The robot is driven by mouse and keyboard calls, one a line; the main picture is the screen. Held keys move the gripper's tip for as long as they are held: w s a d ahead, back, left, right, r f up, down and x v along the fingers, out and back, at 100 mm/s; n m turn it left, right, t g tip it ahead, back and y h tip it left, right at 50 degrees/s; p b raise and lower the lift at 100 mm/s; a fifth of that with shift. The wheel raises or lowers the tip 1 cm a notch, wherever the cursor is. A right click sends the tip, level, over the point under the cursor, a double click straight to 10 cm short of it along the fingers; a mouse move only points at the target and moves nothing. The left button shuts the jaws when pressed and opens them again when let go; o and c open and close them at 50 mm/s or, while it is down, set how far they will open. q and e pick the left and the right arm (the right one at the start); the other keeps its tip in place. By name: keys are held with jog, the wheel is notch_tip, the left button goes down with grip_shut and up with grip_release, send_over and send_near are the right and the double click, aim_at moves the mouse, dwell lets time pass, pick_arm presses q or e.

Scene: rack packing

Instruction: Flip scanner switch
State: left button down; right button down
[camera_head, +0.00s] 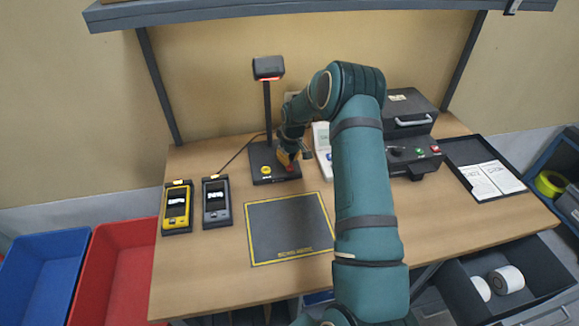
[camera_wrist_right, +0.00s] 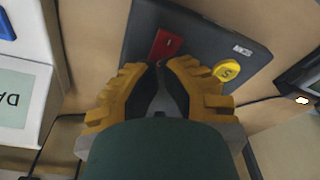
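The scanner stands at the back of the table: a dark base (camera_head: 262,157) with a post and a scanner head (camera_head: 268,68) glowing red underneath. On the base are a red switch (camera_head: 290,168) and a yellow button (camera_head: 265,170). In the right wrist view the red switch (camera_wrist_right: 163,46) lies just beyond my fingertips and the yellow button (camera_wrist_right: 227,70) to their right. My right gripper (camera_head: 286,157) has yellow fingers, brought together with nothing held (camera_wrist_right: 161,68). It is right at the switch; whether it touches cannot be told. My left gripper is out of view.
A yellow handheld device (camera_head: 176,207) and a grey one (camera_head: 217,202) sit at the left. A black mat (camera_head: 290,230) lies in front of the scanner. A white device (camera_head: 322,146) and a black machine (camera_head: 410,112) stand to the right. A shelf (camera_head: 300,10) hangs above.

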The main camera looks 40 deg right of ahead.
jog(key=shift+f+b, duration=0.6)
jog(key=shift+f, duration=0.2)
dwell(0.4)
jog(key=shift+r, duration=0.15)
jog(key=shift+r+p, duration=0.4)
jog(key=shift+r, duration=0.2)
jog(key=shift+r+p, duration=1.2)
jog(key=shift+r, duration=1.55)
